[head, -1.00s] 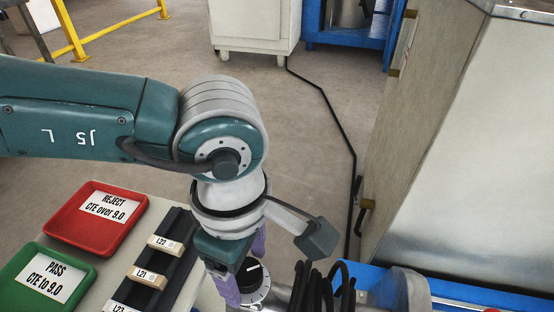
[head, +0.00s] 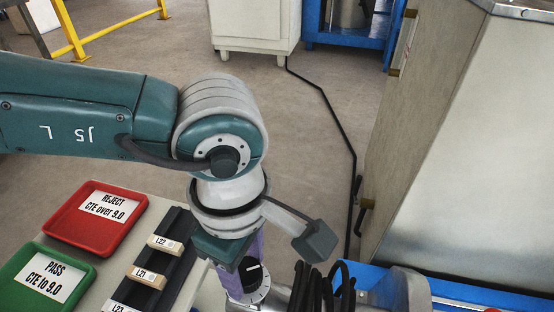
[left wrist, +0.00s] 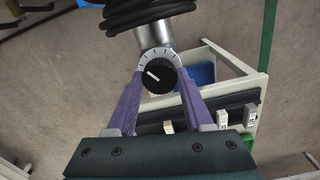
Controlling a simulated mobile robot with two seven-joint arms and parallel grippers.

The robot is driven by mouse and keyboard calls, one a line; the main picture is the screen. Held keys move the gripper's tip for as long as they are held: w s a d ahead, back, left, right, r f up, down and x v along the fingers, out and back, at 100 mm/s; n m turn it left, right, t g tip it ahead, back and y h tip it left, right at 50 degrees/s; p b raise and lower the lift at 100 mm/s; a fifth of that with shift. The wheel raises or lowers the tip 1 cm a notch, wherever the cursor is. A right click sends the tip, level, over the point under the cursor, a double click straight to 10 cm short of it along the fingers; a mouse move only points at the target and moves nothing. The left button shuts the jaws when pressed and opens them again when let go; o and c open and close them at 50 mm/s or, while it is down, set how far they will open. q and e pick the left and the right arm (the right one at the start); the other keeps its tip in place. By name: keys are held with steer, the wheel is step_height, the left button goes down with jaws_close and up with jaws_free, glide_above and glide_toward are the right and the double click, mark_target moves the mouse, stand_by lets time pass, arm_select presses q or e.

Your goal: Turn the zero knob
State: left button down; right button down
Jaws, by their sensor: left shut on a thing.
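The zero knob (head: 251,274) is black with a white pointer line and sits on a pale round dial with tick marks. In the left wrist view the knob (left wrist: 159,76) lies between the two purple fingers, its pointer slanting to the upper left, and the dial (left wrist: 155,54) shows behind it. My left gripper (head: 244,271) is shut on the knob; it also shows in the left wrist view (left wrist: 160,78). In the head view the near finger and hand hide part of the knob. My right gripper is not in view.
Black coiled cables (head: 318,288) lie just right of the knob. A black rack (head: 176,262) with labelled tiles, a red REJECT tray (head: 72,231) and a green PASS tray (head: 22,258) are to the left. A tall metal cabinet (head: 465,150) stands at right.

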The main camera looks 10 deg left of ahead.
mark_target(246, 270)
arm_select(q)
steer(key=m+b, duration=0.1)
steer(key=m, duration=0.2)
steer(key=shift+m+b, duration=0.5)
steer(key=shift+m, duration=1.3)
steer(key=shift+c, duration=1.4)
jaws_free()
step_height(246, 270, up, 10)
steer(key=p, duration=0.5)
